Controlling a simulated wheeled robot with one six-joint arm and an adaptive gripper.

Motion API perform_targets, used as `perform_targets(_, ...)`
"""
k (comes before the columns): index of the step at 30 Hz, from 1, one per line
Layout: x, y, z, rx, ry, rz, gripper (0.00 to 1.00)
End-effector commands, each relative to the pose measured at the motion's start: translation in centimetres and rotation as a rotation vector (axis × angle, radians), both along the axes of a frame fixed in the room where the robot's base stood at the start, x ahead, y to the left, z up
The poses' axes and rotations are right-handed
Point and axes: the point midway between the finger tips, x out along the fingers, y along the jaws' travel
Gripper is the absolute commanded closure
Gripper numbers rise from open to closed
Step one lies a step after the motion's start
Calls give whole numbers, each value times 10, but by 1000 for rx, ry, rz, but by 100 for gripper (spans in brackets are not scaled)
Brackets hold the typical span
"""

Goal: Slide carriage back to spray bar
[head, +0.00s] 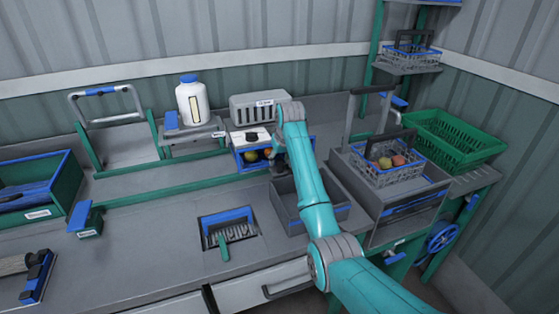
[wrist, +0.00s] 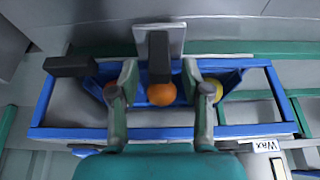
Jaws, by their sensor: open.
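The carriage, a blue-edged tray (head: 240,160), sits on the green-edged track at the centre of the bench in the head view. It holds several round fruits, red, orange and yellow. In the wrist view its blue rim (wrist: 70,133) fills the middle. My gripper (wrist: 164,95) is open over the carriage, with a finger on each side of a dark upright handle (wrist: 159,57) and an orange fruit (wrist: 161,94). I cannot tell whether the fingers touch them. In the head view, my arm partly hides the carriage. A bent metal pipe frame (head: 135,100), possibly the spray bar, stands at the left.
A white bottle (head: 194,106) with a blue cap stands behind the track, near a grey slotted box (head: 260,108). A grey open bin (head: 283,205) lies in front of the carriage. The track (head: 150,172) left of the carriage looks clear. A green crate (head: 455,135) is at the right.

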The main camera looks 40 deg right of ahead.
Motion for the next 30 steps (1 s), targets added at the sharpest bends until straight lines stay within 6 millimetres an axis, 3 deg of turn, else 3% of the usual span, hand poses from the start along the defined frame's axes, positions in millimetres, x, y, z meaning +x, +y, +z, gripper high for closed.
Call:
perform_targets(11, 2, -1, -6, 0, -1, 0, 52)
perform_targets(17, 2, -1, -6, 0, 0, 0, 97)
perform_targets(18, 2, -1, -6, 0, 0, 0, 100)
perform_targets(26, 3, 1, -6, 0, 0, 0, 100)
perform_targets(30, 11, 14, -6, 1, 0, 1, 100)
